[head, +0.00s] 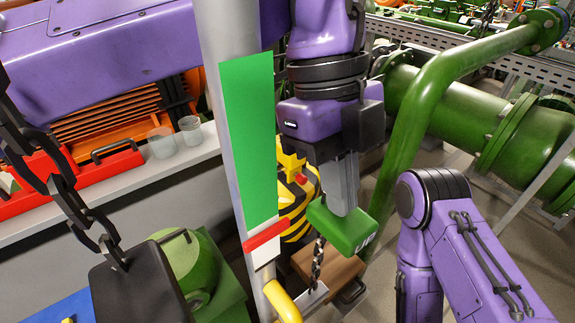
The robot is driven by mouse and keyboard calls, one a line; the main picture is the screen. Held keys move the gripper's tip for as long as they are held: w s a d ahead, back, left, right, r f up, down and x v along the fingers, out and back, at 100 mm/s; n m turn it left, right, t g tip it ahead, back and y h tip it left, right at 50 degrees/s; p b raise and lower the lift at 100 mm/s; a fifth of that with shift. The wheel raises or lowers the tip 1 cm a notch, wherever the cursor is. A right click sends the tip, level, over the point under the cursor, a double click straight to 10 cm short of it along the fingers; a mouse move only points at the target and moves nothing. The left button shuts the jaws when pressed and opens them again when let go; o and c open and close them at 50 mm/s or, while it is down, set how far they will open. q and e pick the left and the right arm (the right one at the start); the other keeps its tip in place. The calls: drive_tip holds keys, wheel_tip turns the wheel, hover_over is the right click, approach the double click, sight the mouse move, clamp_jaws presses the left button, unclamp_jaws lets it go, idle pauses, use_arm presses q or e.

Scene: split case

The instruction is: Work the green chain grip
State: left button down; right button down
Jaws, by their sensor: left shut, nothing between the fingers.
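The green chain grip (347,229) is a small block with white lettering, right of the white pole. A short dark chain (317,262) shows just below and left of it. My left gripper (343,200) points down from above, its grey fingers shut with their tips at the top of the grip. Whether they touch it I cannot tell. My right arm shows at the lower right, but its gripper is out of view.
A white pole (230,30) with a green panel (250,140) stands left of my gripper. A heavy black chain (55,185) hangs at the left above a dark plate (140,285). Green pipes (440,110) fill the right. A yellow-black striped object (298,205) stands behind.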

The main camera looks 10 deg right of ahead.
use_arm(q)
wheel_tip(320, 180, up, 8)
drive_tip(key=p, duration=0.5)
drive_tip(key=shift+f+p, duration=0.25)
drive_tip(key=shift+p, duration=0.15)
wheel_tip(320, 180, up, 7)
drive_tip(key=p, duration=0.6)
idle(1.8)
wheel_tip(320, 180, down, 7)
drive_tip(key=b, duration=0.6)
drive_tip(key=shift+f, duration=0.15)
